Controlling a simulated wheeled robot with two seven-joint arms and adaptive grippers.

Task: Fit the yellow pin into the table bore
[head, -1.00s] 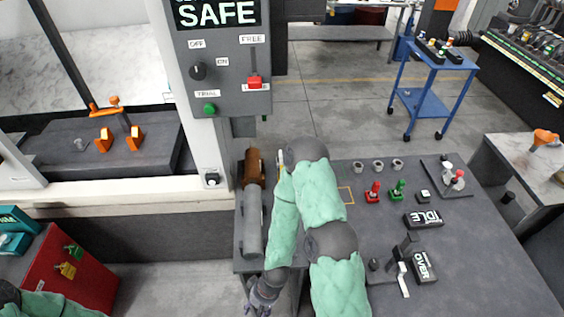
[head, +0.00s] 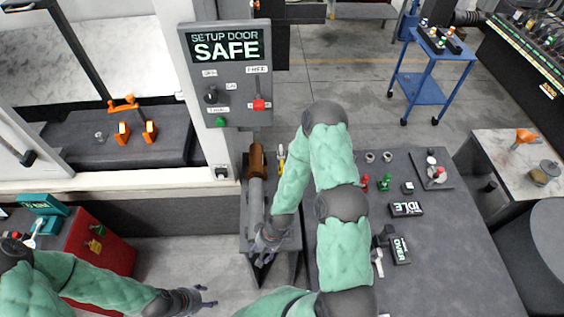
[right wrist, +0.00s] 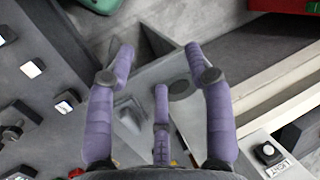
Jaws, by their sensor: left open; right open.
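A small yellow piece (head: 281,160), which may be the yellow pin, stands beside the brown and grey barrels (head: 256,185) at the table's left side. My right arm partly hides that area. Two small grey sockets (head: 387,157) show at the table's back; I cannot tell which opening is the bore. My right gripper (head: 264,258) is open and empty near the front end of the grey barrel. Its spread purple fingers show in the right wrist view (right wrist: 160,65). My left gripper (head: 207,297) is open and empty at the lower left, above the floor.
Red and green pins (head: 384,182) stand on the dark table (head: 440,250) among black-and-white signs (head: 406,209). A control panel (head: 228,75) reading SAFE rises behind the barrels. A red cabinet (head: 100,260) is at left. The table's front right is clear.

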